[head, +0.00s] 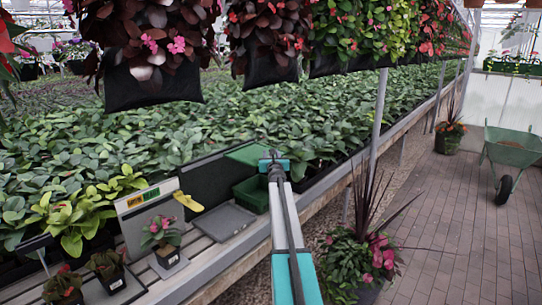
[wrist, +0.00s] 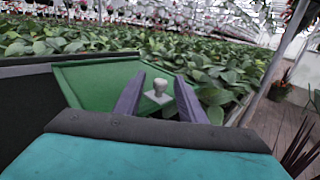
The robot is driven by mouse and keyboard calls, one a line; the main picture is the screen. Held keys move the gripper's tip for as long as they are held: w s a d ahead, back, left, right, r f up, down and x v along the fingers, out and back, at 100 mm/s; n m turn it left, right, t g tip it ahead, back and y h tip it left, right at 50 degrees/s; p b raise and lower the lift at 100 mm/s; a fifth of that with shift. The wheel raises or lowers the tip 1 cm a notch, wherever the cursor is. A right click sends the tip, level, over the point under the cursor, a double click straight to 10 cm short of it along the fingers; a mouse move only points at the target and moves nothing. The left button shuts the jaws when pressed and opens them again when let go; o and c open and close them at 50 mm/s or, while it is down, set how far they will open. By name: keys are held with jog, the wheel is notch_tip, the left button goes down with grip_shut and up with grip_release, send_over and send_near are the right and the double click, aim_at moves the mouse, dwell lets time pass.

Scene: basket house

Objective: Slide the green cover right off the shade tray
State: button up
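The green cover (head: 246,154) lies at the back of the bench, partly hidden by my gripper (head: 272,158). In the wrist view the cover (wrist: 97,82) is a flat green panel with a pale grey knob (wrist: 158,91). My gripper (wrist: 160,85) is open, with one finger on each side of the knob. I see a gap beside the knob, and cannot tell whether either finger touches it. A green tray (head: 250,197) shows below the cover in the head view, partly behind my arm. How far the cover overlaps it is unclear.
A dark panel (head: 205,182) stands left of the green tray. Dense plants (head: 180,120) lie behind; a post (head: 379,115) rises at right.

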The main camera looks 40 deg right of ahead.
jog(key=v, duration=1.3)
jog(key=shift+s+a, duration=0.2)
jog(key=shift+s, duration=0.15)
dwell(0.6)
